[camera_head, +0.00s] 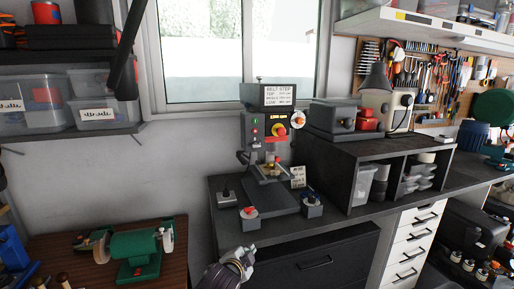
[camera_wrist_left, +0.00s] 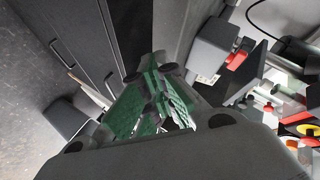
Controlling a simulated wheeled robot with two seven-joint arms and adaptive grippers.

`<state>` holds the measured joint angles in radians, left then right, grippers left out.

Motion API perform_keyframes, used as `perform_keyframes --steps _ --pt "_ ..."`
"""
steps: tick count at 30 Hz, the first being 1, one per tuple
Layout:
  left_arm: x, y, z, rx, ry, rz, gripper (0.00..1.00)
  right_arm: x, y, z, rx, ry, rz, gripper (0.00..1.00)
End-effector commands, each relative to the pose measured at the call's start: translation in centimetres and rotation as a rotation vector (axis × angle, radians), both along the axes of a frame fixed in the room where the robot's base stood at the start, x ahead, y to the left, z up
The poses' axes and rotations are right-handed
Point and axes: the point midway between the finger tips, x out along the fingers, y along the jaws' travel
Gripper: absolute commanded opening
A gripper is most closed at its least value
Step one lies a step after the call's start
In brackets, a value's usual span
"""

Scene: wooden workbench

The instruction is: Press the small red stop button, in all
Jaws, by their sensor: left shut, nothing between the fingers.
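The drill press (camera_head: 267,135) stands on the dark bench below the window. Its front panel carries small green and red lights or buttons (camera_head: 255,130) on the left and a larger red knob on yellow (camera_head: 280,131) on the right. Their labels are too small to read, so I cannot tell which is the small red stop button. My left gripper (camera_head: 246,254) is low in front of the bench, shut and empty, apart from the press. Its green-padded fingers (camera_wrist_left: 155,100) fill the middle of the left wrist view. My right gripper is not in view.
A dark cubby shelf (camera_head: 380,150) stands to the right. A green grinder (camera_head: 135,250) sits on the left table.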

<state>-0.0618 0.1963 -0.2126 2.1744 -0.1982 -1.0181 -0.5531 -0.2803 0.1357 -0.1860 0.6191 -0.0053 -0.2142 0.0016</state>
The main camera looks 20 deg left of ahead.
Motion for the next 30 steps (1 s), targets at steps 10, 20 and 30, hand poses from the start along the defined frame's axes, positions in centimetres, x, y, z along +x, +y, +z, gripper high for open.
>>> perform_keyframes --steps 10,20,30 --pt "2.6 -0.3 4.9 0.112 -0.124 -0.051 0.00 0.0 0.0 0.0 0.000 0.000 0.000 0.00" --pt "6.1 -1.0 12.5 0.308 -0.317 -0.114 0.00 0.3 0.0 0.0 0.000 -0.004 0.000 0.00" --pt "8.7 -2.2 21.6 0.553 -0.534 -0.157 0.00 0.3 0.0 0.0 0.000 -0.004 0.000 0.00"
